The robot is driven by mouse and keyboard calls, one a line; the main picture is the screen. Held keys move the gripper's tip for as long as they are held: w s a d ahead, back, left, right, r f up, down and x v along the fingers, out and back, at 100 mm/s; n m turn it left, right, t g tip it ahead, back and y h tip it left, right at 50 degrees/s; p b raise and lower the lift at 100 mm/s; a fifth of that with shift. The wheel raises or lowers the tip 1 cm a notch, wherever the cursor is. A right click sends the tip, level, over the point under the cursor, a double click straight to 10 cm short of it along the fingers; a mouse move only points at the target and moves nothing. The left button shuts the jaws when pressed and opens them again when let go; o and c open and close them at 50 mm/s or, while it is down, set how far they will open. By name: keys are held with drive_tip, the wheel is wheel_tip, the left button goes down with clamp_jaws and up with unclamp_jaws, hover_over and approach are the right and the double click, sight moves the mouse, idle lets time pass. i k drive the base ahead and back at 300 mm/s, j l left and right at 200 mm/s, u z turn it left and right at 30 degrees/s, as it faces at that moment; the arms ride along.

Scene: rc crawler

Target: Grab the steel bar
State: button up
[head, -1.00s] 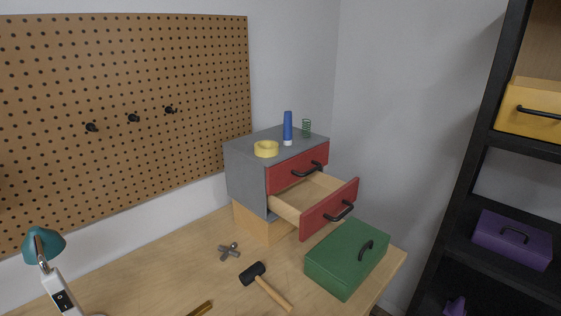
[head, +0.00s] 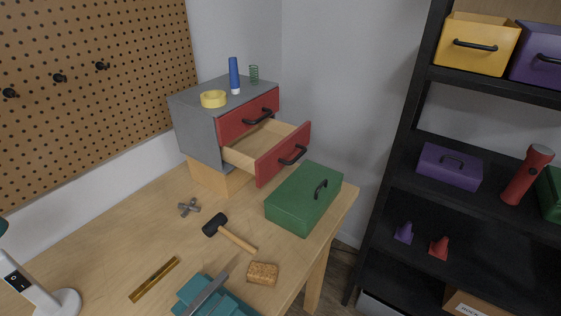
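A grey metal bar (head: 208,293), which looks like the steel bar, lies across or in a teal block-like object (head: 232,306) at the bottom edge of the head view. The teal object looks like a vise and is partly cut off by the frame. I cannot tell whether the bar is clamped or only resting there. A separate brass-coloured bar (head: 154,279) lies flat on the table to its left. My gripper is not in view.
The wooden table (head: 120,240) also holds a hammer (head: 230,234), a cross-shaped metal piece (head: 188,207), a cork-like block (head: 263,273), a green toolbox (head: 300,203) and a lamp (head: 40,295). A cabinet's open red drawer (head: 284,154) juts out. A black shelf (head: 405,130) stands right.

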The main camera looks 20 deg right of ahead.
sight(221, 279)
drive_tip(key=j, duration=1.5)
